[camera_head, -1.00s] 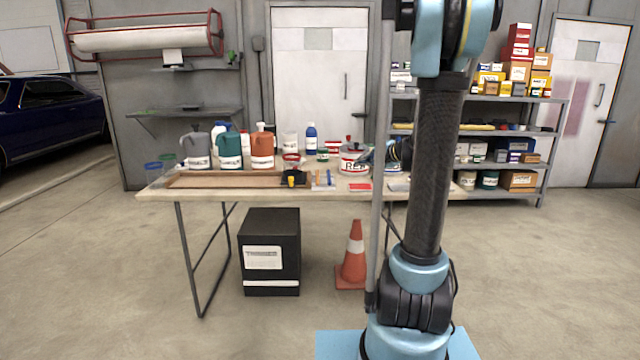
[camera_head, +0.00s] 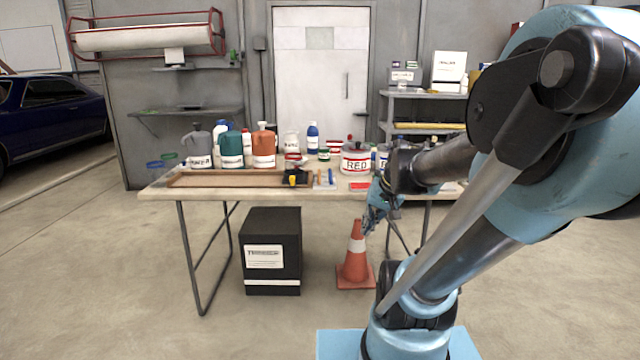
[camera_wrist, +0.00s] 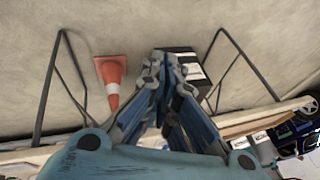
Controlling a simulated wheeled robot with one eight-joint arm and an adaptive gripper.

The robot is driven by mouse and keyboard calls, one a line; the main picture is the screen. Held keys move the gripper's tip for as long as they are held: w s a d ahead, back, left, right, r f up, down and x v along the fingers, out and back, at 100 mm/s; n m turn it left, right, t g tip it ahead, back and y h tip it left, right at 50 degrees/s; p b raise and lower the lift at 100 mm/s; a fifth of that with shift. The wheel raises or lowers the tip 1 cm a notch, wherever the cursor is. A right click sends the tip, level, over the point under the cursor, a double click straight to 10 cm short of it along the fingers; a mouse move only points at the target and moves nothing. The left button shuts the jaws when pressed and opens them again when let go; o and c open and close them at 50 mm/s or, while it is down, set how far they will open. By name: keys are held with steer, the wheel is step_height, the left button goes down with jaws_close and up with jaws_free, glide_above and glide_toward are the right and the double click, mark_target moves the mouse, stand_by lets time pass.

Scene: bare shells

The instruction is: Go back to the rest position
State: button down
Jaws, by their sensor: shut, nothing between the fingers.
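My gripper (camera_head: 370,222) hangs in front of the table's right part in the head view, fingers pointing down, with the orange cone just below and behind it. In the wrist view my gripper (camera_wrist: 164,62) shows its blue and grey fingers closed together at the tips. Nothing is held between them. My folded arm fills the right side of the head view and hides part of the table's right end and much of the shelf.
A black box (camera_head: 271,250) and a cone (camera_head: 356,255) stand on the floor below; the cone also shows in the wrist view (camera_wrist: 112,78). Open floor lies in front and left.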

steer(key=s+d+f+g+h, duration=0.1)
steer(key=s+d+f, duration=0.1)
steer(key=s, duration=0.3)
steer(key=s+d+f+n+h, duration=0.1)
steer(key=s+d+f+h, duration=0.1)
steer(key=s, duration=0.4)
steer(key=shift+d+f+n+g, duration=0.35)
steer(key=shift+d+f, duration=0.25)
steer(key=shift+f, duration=0.2)
